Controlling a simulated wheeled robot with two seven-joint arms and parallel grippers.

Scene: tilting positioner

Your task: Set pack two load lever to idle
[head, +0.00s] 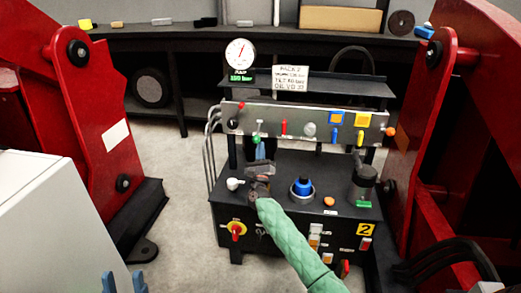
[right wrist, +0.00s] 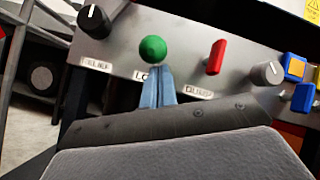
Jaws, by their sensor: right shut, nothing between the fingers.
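A lever with a round green knob (head: 256,139) sits on the grey control panel (head: 350,122) of the pack. In the right wrist view the green knob (right wrist: 153,48) stands just above my fingertips, and the label under it is partly hidden, with "LO" readable. My right gripper (head: 260,147) has its blue fingers together and empty, just below the knob. In the right wrist view the right gripper (right wrist: 159,70) is close to the knob or touching it; I cannot tell which. My left gripper (head: 124,279) shows at the bottom left edge, its blue fingers apart and empty.
Along the panel are a black dial (right wrist: 94,20), a red lever (right wrist: 216,57), a grey knob (right wrist: 267,72) and blue-and-yellow switches (head: 337,118). The pack's lower top carries a blue button (head: 302,186) and a white lever (head: 235,183). Red steel frames (head: 88,100) flank the pack.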

